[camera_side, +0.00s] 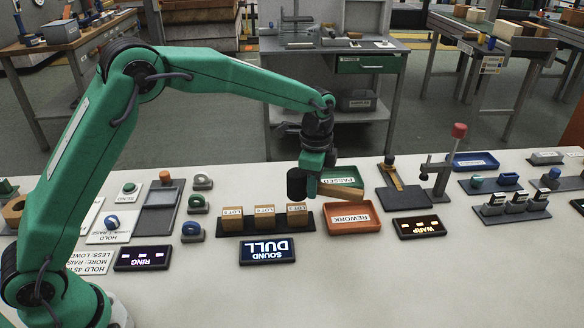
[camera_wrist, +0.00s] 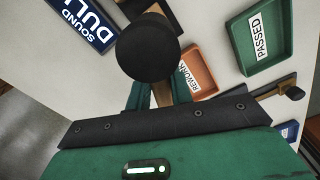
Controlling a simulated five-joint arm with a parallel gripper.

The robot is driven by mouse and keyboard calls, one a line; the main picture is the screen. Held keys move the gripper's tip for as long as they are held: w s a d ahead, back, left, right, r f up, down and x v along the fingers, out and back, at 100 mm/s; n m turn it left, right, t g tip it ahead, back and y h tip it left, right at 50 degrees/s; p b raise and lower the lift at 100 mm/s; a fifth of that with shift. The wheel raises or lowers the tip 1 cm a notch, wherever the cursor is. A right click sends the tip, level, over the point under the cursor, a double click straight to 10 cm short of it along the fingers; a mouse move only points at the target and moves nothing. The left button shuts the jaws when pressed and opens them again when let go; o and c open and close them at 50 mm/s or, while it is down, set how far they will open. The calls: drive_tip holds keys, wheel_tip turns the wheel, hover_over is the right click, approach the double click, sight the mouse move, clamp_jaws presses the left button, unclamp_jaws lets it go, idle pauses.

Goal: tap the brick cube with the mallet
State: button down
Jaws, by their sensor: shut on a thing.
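My gripper (camera_side: 314,172) is shut on the mallet's wooden handle (camera_side: 341,190). The mallet's black head (camera_side: 297,184) hangs left of the gripper, just above the right-hand brick cube; I cannot tell whether they touch. Three brick cubes with LOT labels, left (camera_side: 233,213), middle (camera_side: 265,214) and right (camera_side: 297,214), stand in a row on a black rack (camera_side: 262,230). In the wrist view the round mallet head (camera_wrist: 148,48) lies ahead of my green fingers (camera_wrist: 153,97) and hides most of the cubes.
A lit sign (camera_side: 267,251) reads SOUND DULL. A green PASSED tray (camera_side: 347,174) and an orange REWORK tray (camera_side: 353,228) are right of the rack. A WARP display (camera_side: 418,227) and a post with a red top (camera_side: 458,131) stand farther right.

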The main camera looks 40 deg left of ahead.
drive_tip(key=shift+r, duration=1.5)
